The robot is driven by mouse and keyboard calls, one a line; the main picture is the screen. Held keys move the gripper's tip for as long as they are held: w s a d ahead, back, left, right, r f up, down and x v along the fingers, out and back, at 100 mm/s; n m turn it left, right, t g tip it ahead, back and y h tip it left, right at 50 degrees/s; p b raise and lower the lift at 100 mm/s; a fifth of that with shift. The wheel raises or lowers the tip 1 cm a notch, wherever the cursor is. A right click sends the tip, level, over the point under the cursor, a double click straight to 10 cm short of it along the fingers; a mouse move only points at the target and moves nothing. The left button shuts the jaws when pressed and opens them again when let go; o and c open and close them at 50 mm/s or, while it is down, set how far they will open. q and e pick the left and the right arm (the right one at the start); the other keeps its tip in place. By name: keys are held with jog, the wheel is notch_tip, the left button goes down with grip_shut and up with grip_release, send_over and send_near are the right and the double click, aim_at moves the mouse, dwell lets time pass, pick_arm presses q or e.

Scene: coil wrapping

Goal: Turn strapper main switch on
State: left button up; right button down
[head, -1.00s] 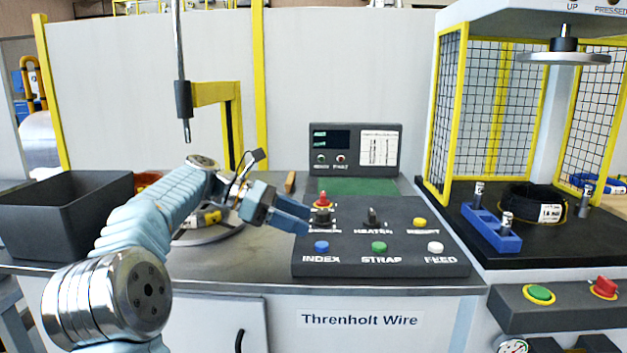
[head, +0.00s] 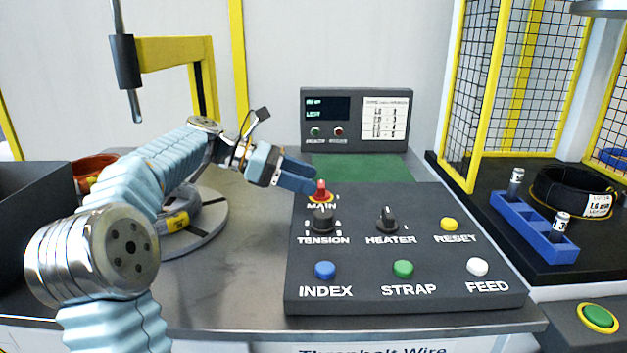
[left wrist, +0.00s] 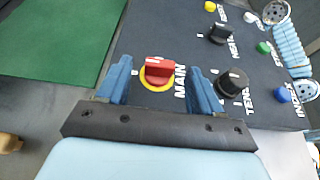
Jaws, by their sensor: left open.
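The main switch (head: 321,190) is a red rotary knob on a yellow ring, at the upper left of the dark control panel (head: 440,285). Its label MAIN shows below it. In the left wrist view the red knob (left wrist: 159,70) lies between and just beyond my left gripper's two blue fingers. My left gripper (head: 306,179) is open, with its fingertips close to the knob in the head view. I cannot tell whether a finger touches it. My right gripper is not in the head view; part of a light blue arm shows at the left wrist view's right edge.
The black tension knob (head: 323,221) is just below the main switch, with the heater knob (head: 387,219) to its right. Index (head: 325,270), strap (head: 403,269), feed (head: 477,267) and reset (head: 449,225) buttons surround them. A display box (head: 355,120) stands behind.

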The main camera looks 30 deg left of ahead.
pick_arm(q)
jog(key=shift+x, duration=1.3)
jog(key=shift+c, duration=0.3)
jog(key=c, duration=1)
jog(key=shift+a+m+g+h, duration=0.1)
jog(key=shift+m+g+h, duration=0.2)
jog(key=shift+m+g, duration=0.55)
jog(key=o, duration=1.1)
jog(key=shift+c, duration=0.2)
